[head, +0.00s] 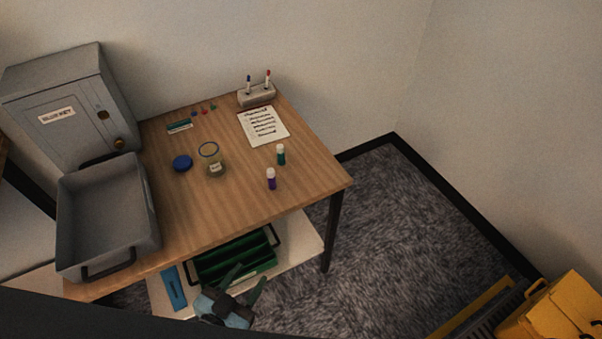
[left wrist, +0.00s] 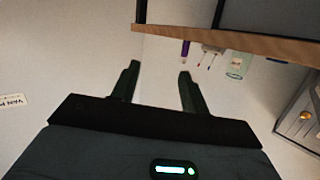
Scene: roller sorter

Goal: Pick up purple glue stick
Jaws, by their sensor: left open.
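The purple glue stick (head: 271,183) with a white cap stands upright on the wooden table, near its front right edge. In the left wrist view, which looks upside down, it is a small purple shape (left wrist: 185,48) at the table edge, just beyond one fingertip. My left gripper (head: 250,276) is open and empty, in front of the table and below the glue stick in the head picture, overlapping the lower shelf. Its two fingers (left wrist: 158,71) are spread apart in the left wrist view. My right gripper is in neither view.
A green glue stick (head: 281,155) stands close behind the purple one. A glass jar (head: 211,160), blue lid (head: 182,163), paper list (head: 264,126) and pen holder (head: 257,96) are on the table (head: 225,205). A grey tray (head: 110,215) sits left. A green crate (head: 235,262) is below.

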